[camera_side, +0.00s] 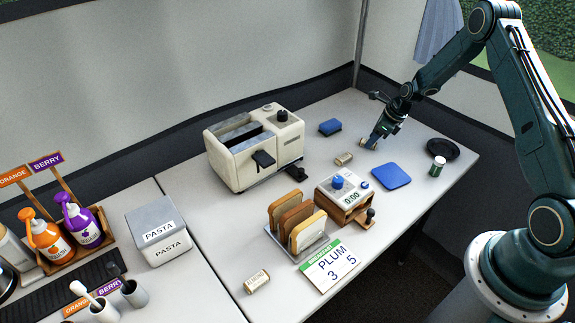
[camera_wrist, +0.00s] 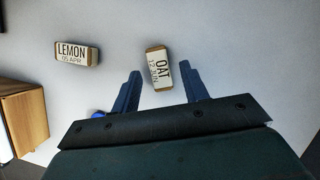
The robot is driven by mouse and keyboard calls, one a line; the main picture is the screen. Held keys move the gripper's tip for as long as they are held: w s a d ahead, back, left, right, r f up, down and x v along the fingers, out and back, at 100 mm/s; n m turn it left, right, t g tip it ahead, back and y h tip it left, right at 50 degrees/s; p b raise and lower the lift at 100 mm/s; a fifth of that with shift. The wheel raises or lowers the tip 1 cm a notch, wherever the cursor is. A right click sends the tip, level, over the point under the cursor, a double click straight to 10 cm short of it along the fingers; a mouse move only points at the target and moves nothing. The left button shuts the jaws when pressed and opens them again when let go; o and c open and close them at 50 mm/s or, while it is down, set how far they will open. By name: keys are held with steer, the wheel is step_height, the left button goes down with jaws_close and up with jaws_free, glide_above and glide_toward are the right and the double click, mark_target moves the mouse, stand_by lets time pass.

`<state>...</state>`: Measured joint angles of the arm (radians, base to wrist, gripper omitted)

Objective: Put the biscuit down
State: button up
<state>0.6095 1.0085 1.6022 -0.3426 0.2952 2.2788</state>
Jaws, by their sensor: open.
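A small pack labelled OAT (camera_wrist: 158,68) lies on the white table between and slightly beyond my spread fingers in the wrist view. In the side view it shows at the fingertips (camera_side: 372,142), partly hidden by my gripper (camera_side: 380,138). My gripper (camera_wrist: 160,80) is open and low over the table, its fingers on either side of the pack with gaps. A second pack labelled LEMON (camera_wrist: 77,54) lies to the left in the wrist view, apart from the fingers; it also shows in the side view (camera_side: 344,159).
A cream toaster (camera_side: 254,152), blue sponge (camera_side: 330,127), blue mat (camera_side: 391,176), dark dish (camera_side: 443,149) and small can (camera_side: 437,167) surround the spot. A timer box (camera_side: 345,198), toast rack (camera_side: 298,230), PLUM card (camera_side: 330,265) and another pack (camera_side: 257,281) stand nearer.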

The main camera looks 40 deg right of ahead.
steer(key=v, duration=1.1)
steer(key=shift+s, duration=0.2)
steer(key=shift+r, duration=0.2)
steer(key=s+a+r+n+h, duration=0.1)
steer(key=s+a+r+n, duration=0.3)
steer(key=a+r+n, duration=0.5)
steer(key=s+a+r+n, duration=0.4)
steer(key=a+r+n, duration=0.35)
steer(key=r, duration=0.35)
steer(key=s+a+r+n, duration=0.1)
steer(key=s+a+n, duration=0.2)
steer(key=s+n, duration=0.2)
steer(key=s+a+r+n+t, duration=0.1)
steer(key=s+a+r+n, duration=0.1)
steer(key=s+n, duration=0.3)
steer(key=s+a+r+n, duration=0.1)
steer(key=s+a+n, duration=0.3)
steer(key=s, duration=0.6)
steer(key=shift+a+r+n+t+h, duration=0.25)
steer(key=shift+n+t+h, duration=0.05)
steer(key=shift+n, duration=0.15)
